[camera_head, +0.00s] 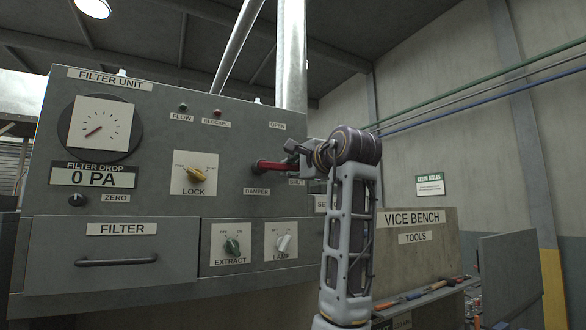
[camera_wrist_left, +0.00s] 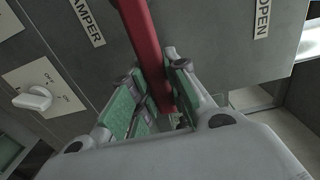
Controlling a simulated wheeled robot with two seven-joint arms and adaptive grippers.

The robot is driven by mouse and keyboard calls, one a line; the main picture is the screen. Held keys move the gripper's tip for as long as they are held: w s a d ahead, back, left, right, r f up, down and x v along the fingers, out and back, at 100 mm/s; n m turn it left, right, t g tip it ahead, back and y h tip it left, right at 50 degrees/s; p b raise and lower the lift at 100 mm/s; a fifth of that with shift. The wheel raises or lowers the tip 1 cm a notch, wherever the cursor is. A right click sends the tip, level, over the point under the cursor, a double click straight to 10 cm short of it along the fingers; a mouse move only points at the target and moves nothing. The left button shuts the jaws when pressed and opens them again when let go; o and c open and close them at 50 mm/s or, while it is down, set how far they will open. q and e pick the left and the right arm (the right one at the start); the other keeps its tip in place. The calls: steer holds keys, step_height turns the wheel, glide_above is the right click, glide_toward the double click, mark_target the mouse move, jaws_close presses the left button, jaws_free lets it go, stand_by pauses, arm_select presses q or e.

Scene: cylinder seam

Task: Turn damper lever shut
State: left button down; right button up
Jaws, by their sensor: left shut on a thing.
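The red damper lever (camera_head: 271,165) is on the grey filter unit panel, above the DAMPER label (camera_head: 257,191). It points to the right, close to horizontal. The OPEN label (camera_head: 277,126) is above it, and a partly hidden label that seems to read SHUT (camera_head: 296,182) is below its outer end. My left gripper (camera_head: 299,160) is closed on the lever's outer end. In the left wrist view the red lever (camera_wrist_left: 150,45) runs between the green-padded fingers of the gripper (camera_wrist_left: 160,98). My right gripper is in neither view.
The yellow LOCK knob (camera_head: 196,174) is left of the lever. The EXTRACT knob (camera_head: 232,246) and LAMP knob (camera_head: 283,243) are below. The dial (camera_head: 101,124) reads low, and the display (camera_head: 93,178) says 0 PA. A vice bench (camera_head: 415,235) stands to the right.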

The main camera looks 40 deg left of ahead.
arm_select(q)
steer(key=shift+f, duration=0.15)
steer(key=c, duration=1.4)
jaws_free()
steer(key=shift+o, duration=0.2)
steer(key=shift+d, duration=0.1)
steer(key=v, duration=1.2)
steer(key=shift+w+f, duration=0.1)
